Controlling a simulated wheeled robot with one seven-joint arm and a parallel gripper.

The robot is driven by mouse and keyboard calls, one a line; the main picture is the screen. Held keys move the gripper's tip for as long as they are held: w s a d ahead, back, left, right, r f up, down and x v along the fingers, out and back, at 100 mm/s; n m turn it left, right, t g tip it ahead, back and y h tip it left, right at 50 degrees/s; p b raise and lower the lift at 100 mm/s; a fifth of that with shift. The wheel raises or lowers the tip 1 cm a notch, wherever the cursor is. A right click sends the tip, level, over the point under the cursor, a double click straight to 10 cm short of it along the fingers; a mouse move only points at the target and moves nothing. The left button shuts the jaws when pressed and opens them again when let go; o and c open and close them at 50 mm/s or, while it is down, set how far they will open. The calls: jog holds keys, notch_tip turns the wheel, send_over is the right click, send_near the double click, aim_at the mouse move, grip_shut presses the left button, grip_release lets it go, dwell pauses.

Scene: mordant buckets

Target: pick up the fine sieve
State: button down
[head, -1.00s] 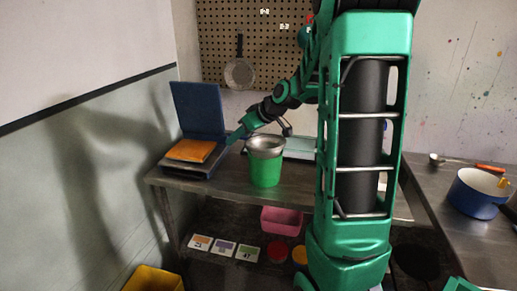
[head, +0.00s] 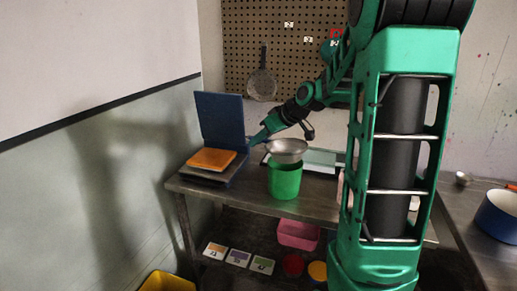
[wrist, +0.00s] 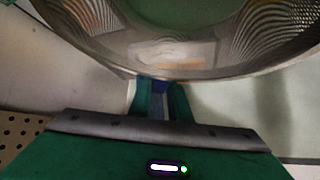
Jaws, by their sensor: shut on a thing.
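The fine sieve (head: 287,146) is a round, shallow metal bowl with a wide rim, directly above the green bucket (head: 285,181) on the metal table. It appears raised a little clear of the bucket's mouth. In the wrist view the sieve (wrist: 160,58) fills the top, with rippled mesh and a curved metal rim. My gripper (head: 262,139) reaches it from the left in the head view. In the wrist view my gripper's green fingers (wrist: 158,98) are shut at the near edge of the sieve; the exact contact is partly hidden under the rim.
A pale tray (head: 320,160) lies behind the bucket. A round pan-like tool (head: 262,84) hangs on the pegboard. A blue pot (head: 497,215) stands right.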

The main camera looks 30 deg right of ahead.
jog(key=a+r, duration=0.8)
jog(key=a, duration=0.3)
jog(key=shift+s+a, duration=0.25)
jog(key=shift+a, duration=0.1)
